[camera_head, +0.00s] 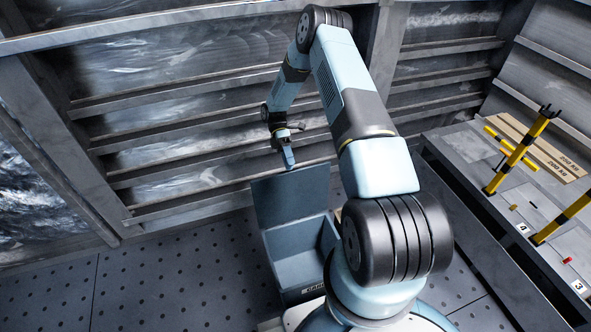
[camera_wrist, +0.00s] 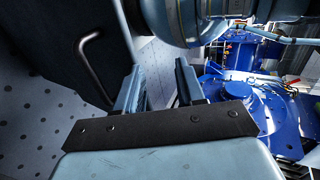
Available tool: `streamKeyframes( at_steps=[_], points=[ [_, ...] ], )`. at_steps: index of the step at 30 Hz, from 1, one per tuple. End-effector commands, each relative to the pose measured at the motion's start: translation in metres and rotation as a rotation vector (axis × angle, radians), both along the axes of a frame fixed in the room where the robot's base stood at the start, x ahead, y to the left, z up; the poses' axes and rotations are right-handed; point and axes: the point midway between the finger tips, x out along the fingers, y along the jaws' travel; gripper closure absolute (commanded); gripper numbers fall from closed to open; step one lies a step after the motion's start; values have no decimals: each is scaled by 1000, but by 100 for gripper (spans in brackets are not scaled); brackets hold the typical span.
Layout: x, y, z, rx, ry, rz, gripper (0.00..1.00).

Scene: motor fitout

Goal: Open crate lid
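The grey-blue crate (camera_head: 327,240) stands on the floor beside my base in the head view. Its lid (camera_head: 292,203) stands raised, roughly upright, and the inside of the crate shows and looks empty. My gripper (camera_head: 288,163) is just above the lid's top edge. In the wrist view the fingers of my gripper (camera_wrist: 158,78) are apart with nothing between them. A dark panel that looks like the lid (camera_wrist: 60,32) is at the left, with a bar handle (camera_wrist: 92,66) on it. The handle is beside the left finger, outside the grip.
A ribbed metal wall (camera_head: 200,110) rises behind the crate. A grey bench (camera_head: 480,180) with yellow-black posts (camera_head: 520,152) and a wooden board (camera_head: 545,150) stands at the right. The dotted floor (camera_head: 180,280) left of the crate is clear.

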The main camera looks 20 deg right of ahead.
Motion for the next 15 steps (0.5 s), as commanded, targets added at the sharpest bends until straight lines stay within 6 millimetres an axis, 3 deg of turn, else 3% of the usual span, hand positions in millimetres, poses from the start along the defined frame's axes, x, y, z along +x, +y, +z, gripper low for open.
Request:
streamKeyframes(
  at_steps=[9, 15],
  points=[
    [-53, 0, 24, 0, 2, 1, 62],
    [-74, 1, 32, 0, 2, 1, 62]
  ],
)
